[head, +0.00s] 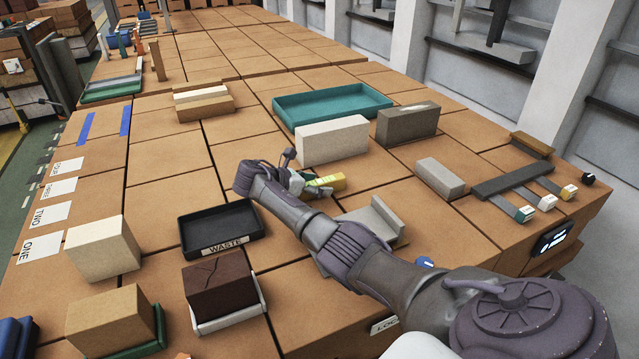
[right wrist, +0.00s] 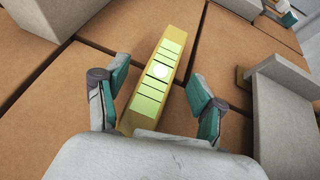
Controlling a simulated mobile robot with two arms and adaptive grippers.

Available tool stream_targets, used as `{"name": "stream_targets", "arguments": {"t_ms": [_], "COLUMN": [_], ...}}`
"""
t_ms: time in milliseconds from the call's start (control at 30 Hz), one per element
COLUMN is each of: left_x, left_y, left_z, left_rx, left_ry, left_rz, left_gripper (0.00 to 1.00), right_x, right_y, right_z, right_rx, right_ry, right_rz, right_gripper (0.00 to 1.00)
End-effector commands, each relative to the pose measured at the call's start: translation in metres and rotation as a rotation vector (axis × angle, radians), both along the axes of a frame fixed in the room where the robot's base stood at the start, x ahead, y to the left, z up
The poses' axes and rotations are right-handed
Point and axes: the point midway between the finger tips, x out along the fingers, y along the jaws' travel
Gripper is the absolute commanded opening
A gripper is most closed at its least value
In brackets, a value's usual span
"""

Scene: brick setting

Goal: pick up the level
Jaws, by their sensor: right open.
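The level is a yellow bar with a bright green striped face and a round pale spot; it lies on the brown tiled bench in the head view (head: 330,182). In the right wrist view the level (right wrist: 158,85) runs lengthwise between my fingers. My right gripper (head: 303,183) is open at the level's near end, largely hidden behind my own arm in the head view. In the right wrist view its two teal-padded fingers (right wrist: 157,82) stand on either side of the level, with visible gaps. My left gripper is not in view.
A white block (head: 332,141) and a teal tray (head: 300,104) stand behind the level. A grey L-shaped piece (head: 385,222) is close on the right. A black waste tray (head: 210,243) lies left of my arm. A small grey block (head: 440,178) stands farther right.

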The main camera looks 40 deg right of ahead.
Motion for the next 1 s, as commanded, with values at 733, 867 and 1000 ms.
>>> {"name": "stream_targets", "arguments": {"t_ms": [733, 867, 1000], "left_x": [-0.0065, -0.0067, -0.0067], "left_y": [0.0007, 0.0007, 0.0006], "left_z": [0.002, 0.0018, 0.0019], "left_rx": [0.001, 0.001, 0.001], "left_ry": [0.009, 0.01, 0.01], "left_rz": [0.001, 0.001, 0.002], "left_gripper": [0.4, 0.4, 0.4], "right_x": [-0.0016, -0.0016, -0.0014], "right_y": [-0.0114, -0.0113, -0.0113], "right_z": [-0.0077, -0.0079, -0.0073], "right_rx": [0.001, 0.001, 0.001], "right_ry": [0.0, 0.001, 0.0], "right_rz": [0.0, 0.0, 0.0], "right_gripper": [0.07, 0.0, 0.0]}}
